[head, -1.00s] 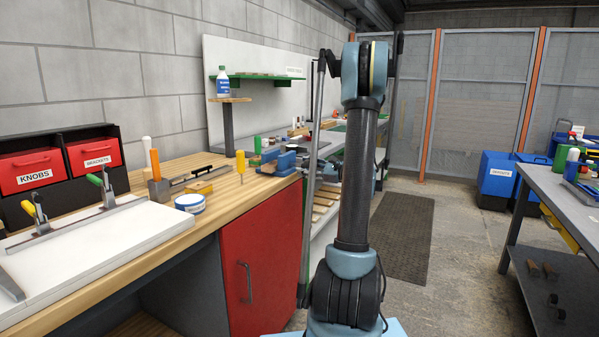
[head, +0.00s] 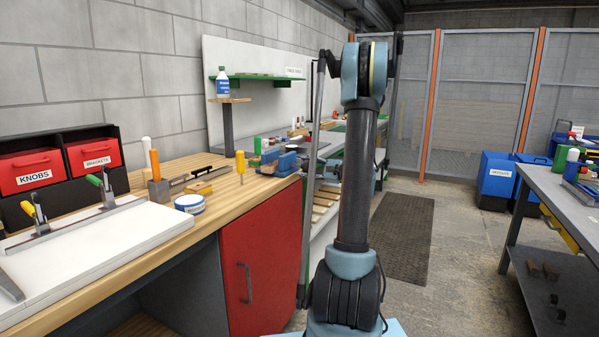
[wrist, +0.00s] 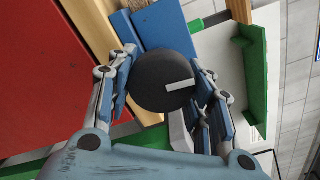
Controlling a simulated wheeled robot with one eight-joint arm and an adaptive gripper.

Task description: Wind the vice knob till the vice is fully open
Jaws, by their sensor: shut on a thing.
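How wide the vice jaws are open cannot be told.
The wooden bench (head: 215,222) carries a yellow-handled screwdriver (head: 240,165), a round tin (head: 190,204) and a white board (head: 95,250). A red cabinet door (head: 260,255) is below the vice. A dark mat (head: 405,235) lies on the open floor at right.

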